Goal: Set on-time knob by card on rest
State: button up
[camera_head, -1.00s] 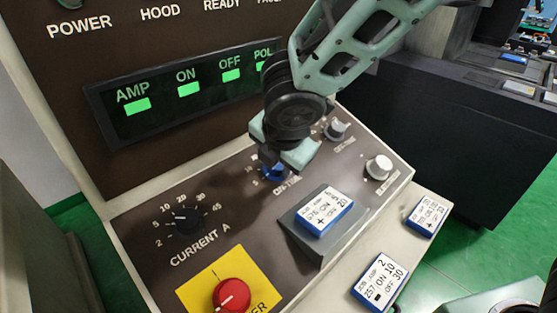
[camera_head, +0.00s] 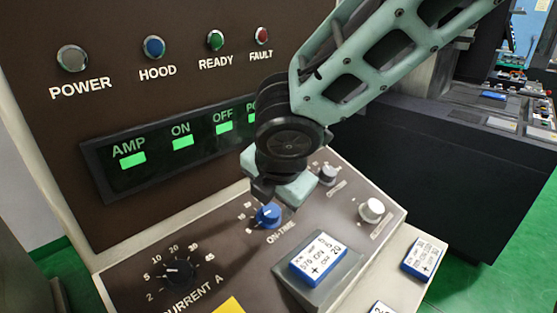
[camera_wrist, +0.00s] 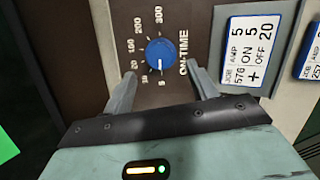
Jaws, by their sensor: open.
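The blue on-time knob (camera_head: 268,216) sits on the sloped panel. In the wrist view the knob (camera_wrist: 160,55) shows whole, and its white pointer mark appears to face the 5 on its scale. My gripper (camera_wrist: 163,74) is open, its two fingers spread either side of the knob's near edge and holding nothing. In the head view my gripper (camera_head: 274,194) is just above and behind the knob, apart from it. The card (camera_head: 318,259) lies on the tilted rest (camera_head: 318,292). In the wrist view the card (camera_wrist: 250,45) appears to read ON 5, OFF 20 and a plus sign.
The black current knob (camera_head: 179,271) is to the left. Two grey knobs (camera_head: 328,174) (camera_head: 371,210) stand to the right. Another card (camera_head: 424,257) lies on the ledge at right. The lit display (camera_head: 170,140) and panel wall rise behind my gripper.

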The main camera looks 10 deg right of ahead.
jog(key=p+v, duration=0.1)
jog(key=v, duration=1.1)
